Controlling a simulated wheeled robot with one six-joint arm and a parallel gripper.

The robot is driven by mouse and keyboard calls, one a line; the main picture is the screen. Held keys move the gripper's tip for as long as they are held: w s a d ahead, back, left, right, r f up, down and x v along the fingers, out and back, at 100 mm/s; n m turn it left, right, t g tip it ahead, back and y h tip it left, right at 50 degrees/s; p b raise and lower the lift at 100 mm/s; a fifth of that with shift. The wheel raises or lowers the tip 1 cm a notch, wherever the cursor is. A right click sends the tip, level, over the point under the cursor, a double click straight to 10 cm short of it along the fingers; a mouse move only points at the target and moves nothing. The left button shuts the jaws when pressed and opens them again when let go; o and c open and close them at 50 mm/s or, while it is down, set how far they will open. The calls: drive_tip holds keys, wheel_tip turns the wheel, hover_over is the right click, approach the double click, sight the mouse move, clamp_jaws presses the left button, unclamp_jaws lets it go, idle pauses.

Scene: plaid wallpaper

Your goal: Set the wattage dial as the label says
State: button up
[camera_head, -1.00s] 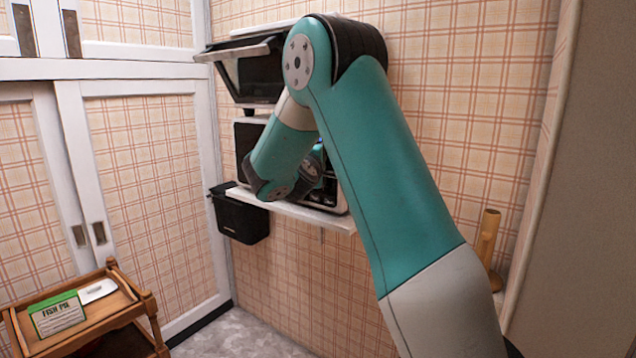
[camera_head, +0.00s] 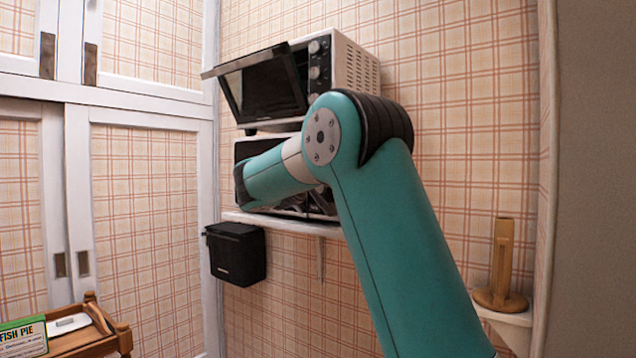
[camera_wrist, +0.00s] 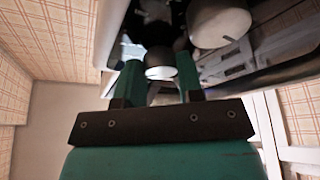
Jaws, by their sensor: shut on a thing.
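In the wrist view my gripper (camera_wrist: 159,62) has one green finger on each side of a pale, round dial (camera_wrist: 160,73) and is shut on it. A second, larger-looking knob (camera_wrist: 218,24) is up and to the right. I cannot read the dial's marks or setting, nor tell which dial is the wattage one. In the head view my arm covers much of the dark-fronted microwave (camera_head: 245,152) on the shelf, and hides my gripper. The fish pie box (camera_head: 22,337), with a green and white label, is at the lower left; its small print is unreadable.
A toaster oven (camera_head: 352,68) with its door (camera_head: 262,86) hanging open is above the microwave. A black bin (camera_head: 236,255) hangs below the white shelf (camera_head: 285,223). A wooden holder (camera_head: 501,265) stands at the right. The fish pie box is on a wooden cart (camera_head: 98,340).

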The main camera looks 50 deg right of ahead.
drive_tip(key=shift+f+m+b, duration=0.15)
drive_tip(key=shift+m+b, duration=0.5)
drive_tip(key=shift+m, duration=0.05)
drive_tip(key=shift+h, duration=0.3)
drive_tip(key=o, duration=0.9)
drive_tip(key=shift+g, duration=0.3)
drive_tip(key=b+v, duration=1.7)
drive_tip(key=b, duration=0.3)
drive_tip(key=shift+s+a, duration=0.1)
drive_tip(key=shift+a, duration=0.05)
